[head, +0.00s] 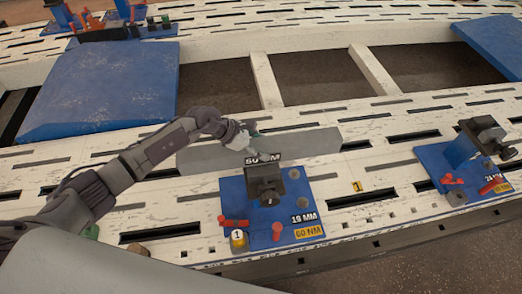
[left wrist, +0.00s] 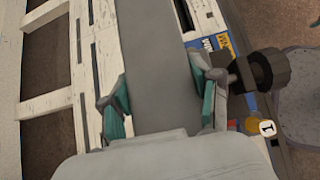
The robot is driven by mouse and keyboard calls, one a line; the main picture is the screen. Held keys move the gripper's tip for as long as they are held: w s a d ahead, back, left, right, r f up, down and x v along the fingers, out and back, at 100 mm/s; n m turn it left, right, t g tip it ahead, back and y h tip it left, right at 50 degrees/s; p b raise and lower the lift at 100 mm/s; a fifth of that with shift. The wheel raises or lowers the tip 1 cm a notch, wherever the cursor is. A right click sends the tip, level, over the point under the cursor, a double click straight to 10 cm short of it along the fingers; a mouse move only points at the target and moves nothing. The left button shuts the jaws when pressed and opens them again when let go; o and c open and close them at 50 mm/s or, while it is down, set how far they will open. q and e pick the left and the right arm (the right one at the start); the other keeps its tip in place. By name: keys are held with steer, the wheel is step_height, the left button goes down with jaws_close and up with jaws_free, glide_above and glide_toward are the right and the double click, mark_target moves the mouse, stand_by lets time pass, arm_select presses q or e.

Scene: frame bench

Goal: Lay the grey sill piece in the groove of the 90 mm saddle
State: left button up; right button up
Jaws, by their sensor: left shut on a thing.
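The grey sill piece (head: 305,143) is a long, straight bar, seen across the bench behind a blue plate in the head view. My left gripper (head: 246,138) is shut on it near its middle. In the left wrist view the sill piece (left wrist: 150,60) runs between the two teal-padded fingers of my left gripper (left wrist: 163,105). A dark label (head: 263,158) by the bar's front side reads like 50 MM or 90 MM; I cannot tell which. No saddle groove shows clearly, and I cannot tell whether the bar touches the bench. My right gripper is not in view.
A blue plate (head: 232,190) with a dark clamp (head: 265,181), red handles and labels 19 MM and 60 NM stands in front of the bar. Another blue fixture (head: 432,158) is at right. Blue panels lie behind.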

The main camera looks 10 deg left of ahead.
arm_select(q)
jaws_close()
steer(key=shift+w+r, duration=0.2)
steer(key=shift+r, duration=0.1)
